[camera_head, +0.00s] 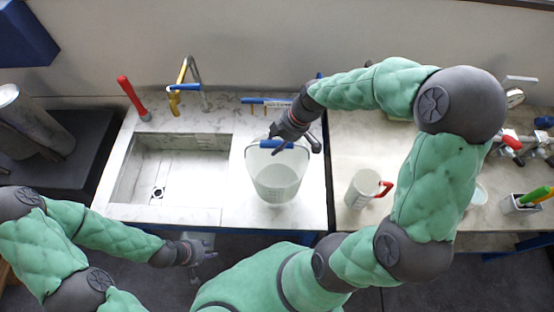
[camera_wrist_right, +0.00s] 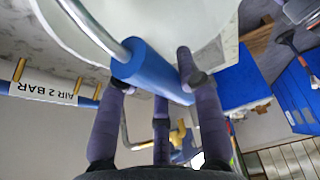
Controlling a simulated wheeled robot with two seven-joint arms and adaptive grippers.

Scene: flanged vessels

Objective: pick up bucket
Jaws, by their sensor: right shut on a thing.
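The translucent white bucket (camera_head: 278,176) is upright at the counter to the right of the sink. Its blue handle grip (camera_head: 276,144) is raised at the bucket's back rim. My right gripper (camera_head: 293,143) is at the blue grip, and in the right wrist view its fingers (camera_wrist_right: 160,90) close around the blue grip (camera_wrist_right: 150,72). The bucket's white wall (camera_wrist_right: 180,25) fills the top of that view. I cannot tell whether the bucket's base touches the counter. My left gripper (camera_head: 206,252) is below the counter's front edge, away from the bucket; its finger opening is too small to judge.
The sink basin (camera_head: 180,165) is left of the bucket, with a yellow and grey tap (camera_head: 187,85) and a red-handled tap (camera_head: 132,95) behind it. A white jug with a red handle (camera_head: 362,188) stands to the right. A blue pipe (camera_head: 265,101) runs behind the bucket.

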